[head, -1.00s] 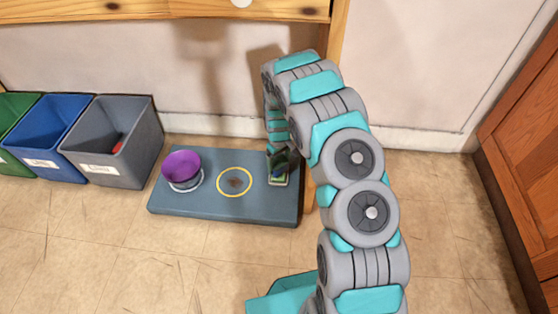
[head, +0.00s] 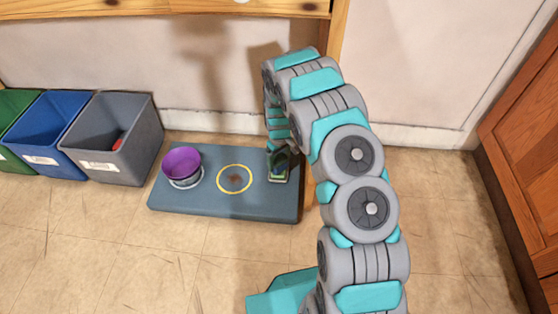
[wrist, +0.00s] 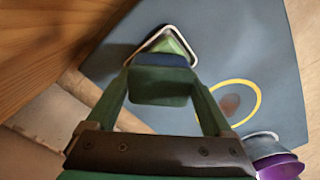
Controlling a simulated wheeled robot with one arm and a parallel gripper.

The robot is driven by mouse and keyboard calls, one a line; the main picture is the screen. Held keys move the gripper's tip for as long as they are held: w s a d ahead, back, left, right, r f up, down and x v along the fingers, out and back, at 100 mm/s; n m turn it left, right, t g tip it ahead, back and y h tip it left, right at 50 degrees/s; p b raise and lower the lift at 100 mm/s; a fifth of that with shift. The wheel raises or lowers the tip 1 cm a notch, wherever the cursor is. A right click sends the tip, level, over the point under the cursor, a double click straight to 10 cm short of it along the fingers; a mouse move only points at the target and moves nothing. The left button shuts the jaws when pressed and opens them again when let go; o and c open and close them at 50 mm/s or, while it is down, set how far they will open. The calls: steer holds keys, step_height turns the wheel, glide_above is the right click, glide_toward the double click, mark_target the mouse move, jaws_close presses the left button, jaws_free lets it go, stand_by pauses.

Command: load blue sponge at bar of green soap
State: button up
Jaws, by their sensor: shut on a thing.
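My gripper (wrist: 161,80) is shut on the blue sponge (wrist: 160,61), which shows a blue edge and a dark green face between the fingers. In the head view, my gripper (head: 279,155) hangs low over the right end of a blue-grey platform, with the sponge largely hidden. The bar of green soap (wrist: 172,43) is light green, inside a white outlined square just beyond the sponge in the wrist view. The sponge covers part of it. I cannot tell whether the two touch.
The platform (head: 225,205) also bears a purple bowl (head: 181,162) on a white ring and a yellow ring (head: 234,191) around a dark mark. Green, blue (head: 45,135) and grey (head: 125,150) bins stand at the left.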

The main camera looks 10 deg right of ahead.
mark_target(279, 160)
steer(key=shift+f, duration=0.45)
stand_by(1.3)
steer(key=shift+r, duration=0.1)
steer(key=shift+r+p, duration=0.9)
steer(key=shift+r, duration=2.55)
